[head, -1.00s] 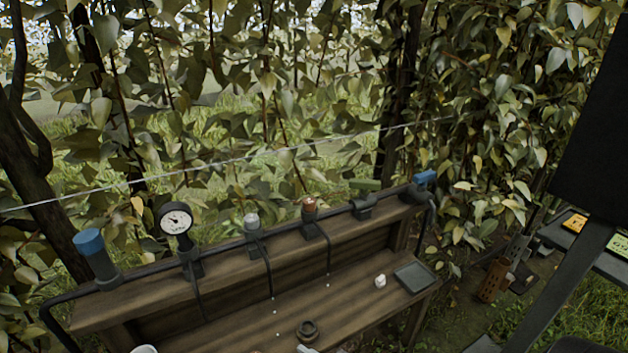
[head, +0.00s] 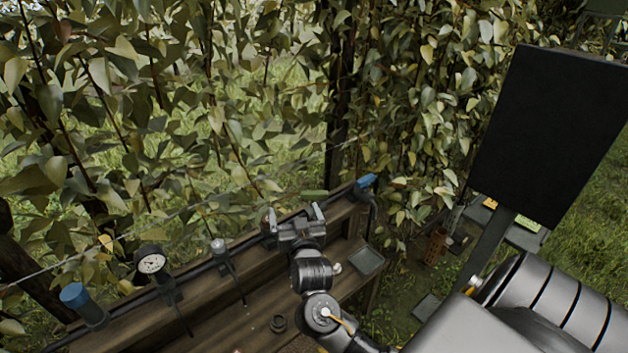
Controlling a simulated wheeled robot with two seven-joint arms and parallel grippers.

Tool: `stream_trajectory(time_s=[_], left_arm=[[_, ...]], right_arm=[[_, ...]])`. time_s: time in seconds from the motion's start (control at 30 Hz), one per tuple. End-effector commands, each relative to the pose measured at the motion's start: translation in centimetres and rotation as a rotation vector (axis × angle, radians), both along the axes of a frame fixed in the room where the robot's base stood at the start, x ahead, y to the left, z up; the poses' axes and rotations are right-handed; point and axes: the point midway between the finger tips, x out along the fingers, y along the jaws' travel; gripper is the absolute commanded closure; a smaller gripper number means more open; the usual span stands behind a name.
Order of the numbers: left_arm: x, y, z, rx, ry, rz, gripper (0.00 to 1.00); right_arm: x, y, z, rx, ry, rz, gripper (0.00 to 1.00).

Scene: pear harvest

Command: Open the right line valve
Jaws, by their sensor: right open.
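The right line valve (head: 366,181) has a blue handle and sits at the right end of the dark pipe along the wooden bench. A blue-topped valve (head: 76,296) stands at the pipe's left end. My right gripper (head: 294,214) is over the pipe, left of the right valve and apart from it. Its two fingers are spread, with nothing visibly held. It hides the brown-red fitting and the clamp on that stretch of pipe. My left gripper is out of view.
The gauge (head: 151,264) and a grey-topped fitting (head: 218,247) stand on the pipe to the left. A black panel (head: 550,135) stands at right. Leafy branches hang behind the bench.

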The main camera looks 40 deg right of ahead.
Motion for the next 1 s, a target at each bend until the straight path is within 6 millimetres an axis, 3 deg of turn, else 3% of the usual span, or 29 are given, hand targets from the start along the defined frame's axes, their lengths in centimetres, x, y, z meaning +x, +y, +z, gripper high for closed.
stream_trajectory(time_s=[0.03,0.1,0.23,0.4,0.57,1.0], left_arm=[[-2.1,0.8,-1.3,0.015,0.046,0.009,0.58],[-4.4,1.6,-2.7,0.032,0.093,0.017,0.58],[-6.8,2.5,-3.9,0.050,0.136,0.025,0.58],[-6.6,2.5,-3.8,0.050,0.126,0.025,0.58],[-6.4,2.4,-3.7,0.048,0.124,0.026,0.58],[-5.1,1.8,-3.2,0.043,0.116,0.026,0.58]], right_arm=[[-0.3,-1.1,-0.7,-0.004,0.010,-0.048,0.05],[-1.0,-2.5,-1.6,-0.009,0.020,-0.108,0.05],[-2.1,-4.5,-2.3,-0.026,0.029,-0.198,0.05],[-2.5,-4.9,-2.1,-0.050,0.029,-0.219,0.05],[-1.5,-5.6,-2.1,-0.053,0.028,-0.218,0.05],[4.4,-10.3,-2.1,-0.051,0.028,-0.218,0.05]])
